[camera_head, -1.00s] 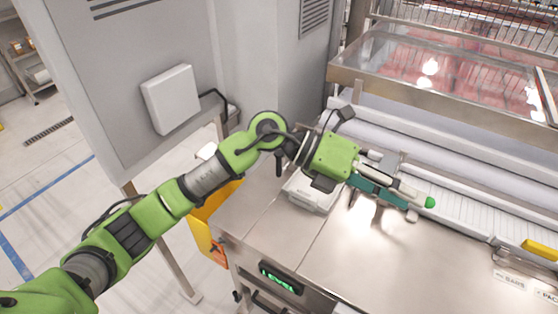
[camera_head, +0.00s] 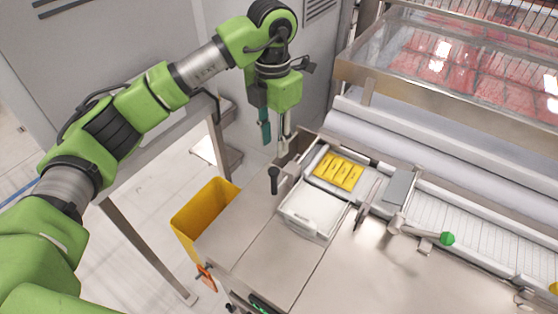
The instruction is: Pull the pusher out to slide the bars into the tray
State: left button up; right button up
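Several yellow bars (camera_head: 338,172) lie side by side in the channel at the back of the machine's steel top. The white tray (camera_head: 312,210) sits just in front of them and looks empty. A black handle (camera_head: 274,181) on a metal bracket stands left of the tray; it looks like the pusher's handle, but I cannot see the whole pusher. My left gripper (camera_head: 275,141) points down above this handle, fingers apart and empty, not visibly touching it. My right gripper is out of view.
A lever with a green knob (camera_head: 447,239) and a grey block (camera_head: 398,186) stand right of the tray. A clear-lidded cover (camera_head: 450,55) rises behind. A yellow bin (camera_head: 203,214) stands on the floor at left. The front steel top (camera_head: 385,285) is clear.

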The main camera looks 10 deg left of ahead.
aim_at(273, 170)
pick_arm(q)
jog(key=shift+w+a+f, duration=0.1)
jog(key=shift+w, duration=0.05)
jog(key=shift+s+f, duration=0.2)
jog(key=shift+f, duration=0.1)
jog(key=f+p, duration=0.1)
jog(key=f, duration=0.1)
jog(key=s+f+p, duration=0.1)
jog(key=f, duration=0.1)
jog(key=shift+f, duration=0.2)
jog(key=f, duration=0.2)
jog(key=f+p, duration=0.1)
jog(key=shift+w+f, duration=0.2)
jog(key=shift+f, duration=0.2)
notch_tip(273, 170, down, 3)
jog(key=shift+r+p, duration=0.15)
jog(key=shift+p, duration=0.35)
jog(key=shift+f, duration=0.8)
jog(key=shift+c, duration=0.7)
grip_shut()
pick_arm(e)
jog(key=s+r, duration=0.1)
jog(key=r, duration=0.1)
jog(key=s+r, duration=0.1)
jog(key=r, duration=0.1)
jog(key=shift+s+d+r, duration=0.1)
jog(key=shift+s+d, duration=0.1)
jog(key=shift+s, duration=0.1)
